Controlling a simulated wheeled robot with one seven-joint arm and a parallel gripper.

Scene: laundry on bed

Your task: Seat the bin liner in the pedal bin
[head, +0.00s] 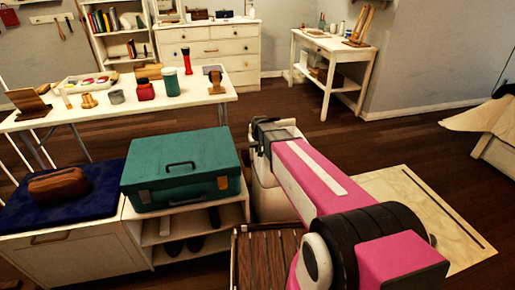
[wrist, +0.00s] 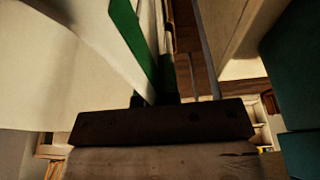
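A white bin-like body (head: 268,203) stands on the floor right of the low shelf unit, largely hidden behind my pink arm. A pale piece (head: 288,125) rises behind my gripper; I cannot tell whether it is lid or liner. My gripper (head: 262,140) is at the bin's top, pointing down. In the wrist view my gripper (wrist: 160,85) shows a dark palm with narrow fingers close together. A green strip (wrist: 132,35) and a pale sheet-like surface (wrist: 60,80) lie against its left side. Whether the fingers hold anything is unclear.
A teal case (head: 180,168) sits on the shelf unit (head: 205,240), close to the bin's left. A slatted wooden piece (head: 268,258) stands in front. A pale mat (head: 415,205) lies on the floor to the right. A cluttered white table (head: 210,97) is behind left.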

